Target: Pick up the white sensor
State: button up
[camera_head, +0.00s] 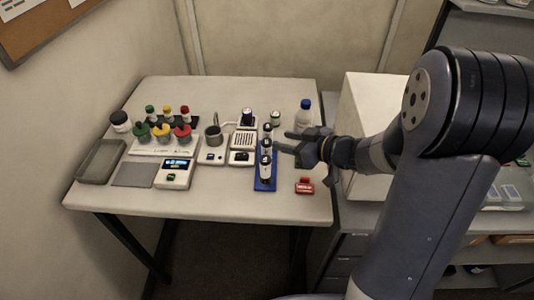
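No single item is clearly marked as the white sensor at this size. Small black-and-white upright pieces (266,160) stand in a row on a blue tray (265,184) right of the table's middle; one of them could be it. My gripper (284,141) reaches in from the right, just beside the far part of this row. Its two dark fingers point left and are spread apart, with nothing seen held between them. I cannot tell its height over the table or whether it touches a piece.
The pale table (225,205) also holds a white meter with a lit display (174,173), a grey tray (101,161), several coloured-cap bottles, a red item (304,186) and a blue-capped bottle (304,115). A large white box (366,100) stands right. The table's front strip is clear.

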aim_at(267, 144)
jog(key=w+a+f, duration=0.1)
jog(key=a, duration=0.1)
jog(key=w+a+f, duration=0.1)
jog(key=a+f, duration=0.1)
jog(key=w+a+f, duration=0.1)
jog(key=w+f, duration=0.1)
jog(key=shift+w+a+f, duration=0.1)
jog(key=shift+a+f, duration=0.1)
jog(key=shift+a, duration=0.2)
jog(key=c, duration=0.8)
